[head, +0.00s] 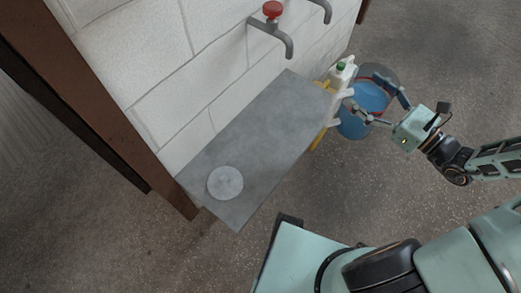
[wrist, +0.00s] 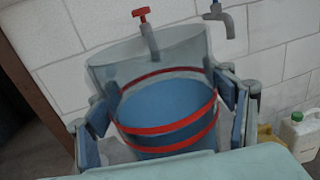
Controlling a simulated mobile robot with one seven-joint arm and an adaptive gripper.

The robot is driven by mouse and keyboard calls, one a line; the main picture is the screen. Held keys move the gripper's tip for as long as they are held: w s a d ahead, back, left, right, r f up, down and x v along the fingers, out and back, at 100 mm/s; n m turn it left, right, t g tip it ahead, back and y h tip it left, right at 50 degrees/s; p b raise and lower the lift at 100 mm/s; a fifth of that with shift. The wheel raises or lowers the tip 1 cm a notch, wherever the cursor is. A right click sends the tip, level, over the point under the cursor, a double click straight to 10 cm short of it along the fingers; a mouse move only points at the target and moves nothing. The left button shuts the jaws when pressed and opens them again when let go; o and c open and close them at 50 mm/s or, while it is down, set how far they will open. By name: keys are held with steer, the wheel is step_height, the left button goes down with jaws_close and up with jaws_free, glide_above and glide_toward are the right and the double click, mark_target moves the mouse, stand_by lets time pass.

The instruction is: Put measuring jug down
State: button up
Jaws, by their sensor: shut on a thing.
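A round pale disc (head: 225,183) lies flat near the slab's near-left end. The jug's base is hidden.
A white canister with a green cap (head: 343,76) and something yellow (head: 321,133) are beside the slab's right end. A red-handled tap (head: 272,12) and a second tap (head: 321,9) stick out from the white block wall (head: 150,60). Most of the slab is bare.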

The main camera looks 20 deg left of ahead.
steer(key=s+a+f+n+g+y+b, duration=0.1)
steer(key=s+a+f+n+g, duration=0.15)
steer(key=s+a+f, duration=0.35)
steer(key=s+a+f+n+g+y+b, duration=0.1)
steer(key=s+a+f+g, duration=0.15)
steer(key=s+a, duration=0.35)
steer(key=w+a+f+b, duration=0.2)
steer(key=a+f+b, duration=0.1)
steer(key=a+f, duration=0.3)
steer(key=w+a+f+b, duration=0.3)
steer(key=a+f, duration=0.3)
steer(key=a, duration=0.2)
steer(key=shift+a+f+g, duration=0.2)
steer(key=shift+f+g, duration=0.1)
steer(key=shift+w+f, duration=0.1)
steer(key=o, duration=2.1)
steer(key=shift+d+f, duration=0.1)
steer(key=shift+f, duration=0.05)
